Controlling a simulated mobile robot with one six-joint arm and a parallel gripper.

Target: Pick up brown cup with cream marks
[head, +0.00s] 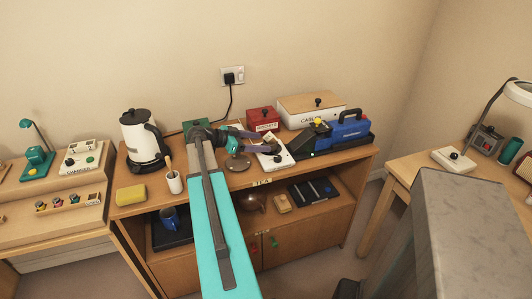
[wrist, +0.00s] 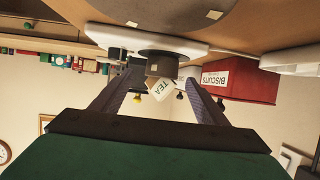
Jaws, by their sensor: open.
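A brown round thing (head: 238,163) lies on the cabinet top, just below my gripper in the head view. In the wrist view a brown curved surface with cream marks (wrist: 170,14) fills the top edge, cut off by the frame.
A white board (head: 285,160) lies right of the brown thing. The red biscuits box (head: 262,119), cable box (head: 310,108) and blue toolbox (head: 349,126) stand behind and right. A kettle (head: 142,140), white cup (head: 174,183) and yellow sponge (head: 130,194) are left.

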